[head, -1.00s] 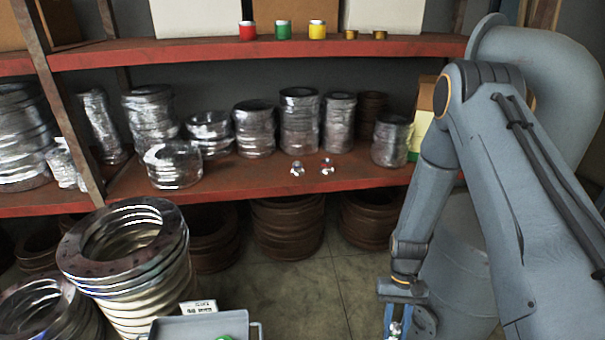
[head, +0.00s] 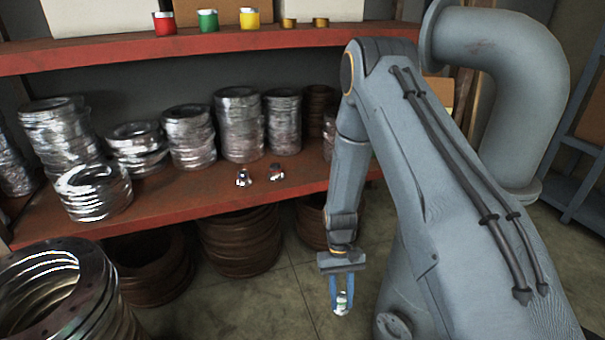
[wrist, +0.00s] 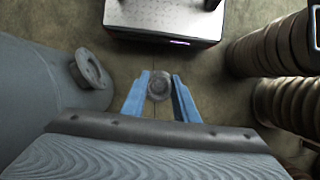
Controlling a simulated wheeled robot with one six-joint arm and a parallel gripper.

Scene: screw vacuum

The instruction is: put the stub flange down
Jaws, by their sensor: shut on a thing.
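My gripper (head: 342,297) hangs low in front of the red shelf, beside my own arm, above the floor. In the wrist view, the stub flange (wrist: 159,85) shows as a round grey end between the two fingertips (wrist: 164,92). It is clear of any surface there. Two small shiny metal fittings (head: 243,178) stand on the lower shelf (head: 200,206), up and left of my gripper.
Wrapped ring stacks (head: 238,125) fill the lower shelf's back. Brown ring stacks (head: 240,245) stand under it. Red, green (head: 208,21) and yellow containers sit on the upper shelf. A grey box (wrist: 165,22) lies ahead in the wrist view. Bare floor (head: 288,310) shows near my gripper.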

